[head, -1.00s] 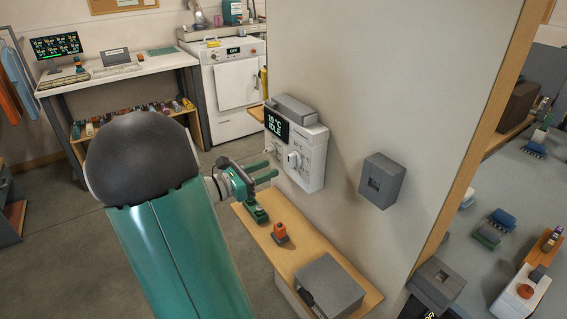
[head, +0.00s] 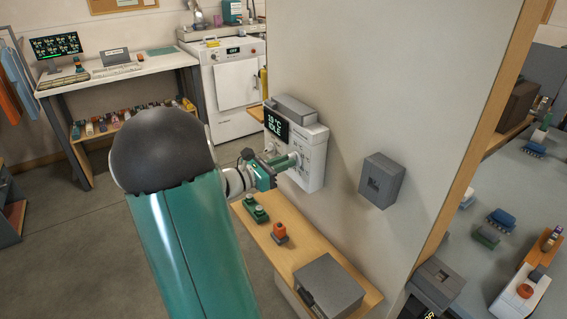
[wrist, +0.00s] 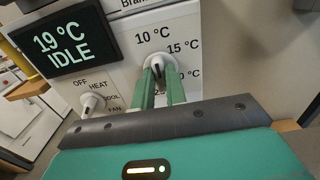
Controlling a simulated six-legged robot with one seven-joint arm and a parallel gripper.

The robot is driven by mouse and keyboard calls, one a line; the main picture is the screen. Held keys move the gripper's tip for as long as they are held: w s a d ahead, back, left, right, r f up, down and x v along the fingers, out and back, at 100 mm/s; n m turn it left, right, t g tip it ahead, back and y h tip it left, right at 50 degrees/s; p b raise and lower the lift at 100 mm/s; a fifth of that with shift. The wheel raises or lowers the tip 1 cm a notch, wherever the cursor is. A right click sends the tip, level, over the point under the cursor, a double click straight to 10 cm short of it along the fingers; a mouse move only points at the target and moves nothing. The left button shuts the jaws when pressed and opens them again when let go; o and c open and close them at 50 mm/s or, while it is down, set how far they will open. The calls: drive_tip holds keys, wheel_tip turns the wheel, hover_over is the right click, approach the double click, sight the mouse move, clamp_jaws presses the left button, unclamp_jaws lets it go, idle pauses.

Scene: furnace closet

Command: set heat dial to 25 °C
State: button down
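The white heat dial (wrist: 157,64) is on the front of the wall unit (head: 311,171), with 10 °C, 15 °C and partly hidden labels around it. My gripper (wrist: 158,78) is at the dial, its two green fingers on either side of the knob's lower part. In the head view my gripper (head: 292,160) covers the dial. Whether the fingers press on the knob is not clear. The display (wrist: 61,40) reads 19 °C IDLE. The dial's pointer and lower labels are partly hidden by the fingers.
A smaller mode knob (wrist: 92,102) with OFF, HEAT, COOL and FAN labels is left of my fingers. Below, a wooden shelf (head: 262,237) holds a green block (head: 254,209), an orange-topped object (head: 279,233) and a grey box (head: 330,285). A grey wall box (head: 382,181) is to the right.

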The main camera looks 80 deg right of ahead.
drive_tip(key=shift+m, duration=0.3)
drive_tip(key=shift+f+m, duration=0.15)
drive_tip(key=shift+m, duration=5.75)
drive_tip(key=shift+f+m, duration=0.2)
drive_tip(key=shift+m, duration=5.7)
drive_tip(key=shift+f+m, duration=0.15)
drive_tip(key=shift+m, duration=5.75)
drive_tip(key=c, duration=1.4)
unclamp_jaws()
drive_tip(key=shift+c, duration=0.2)
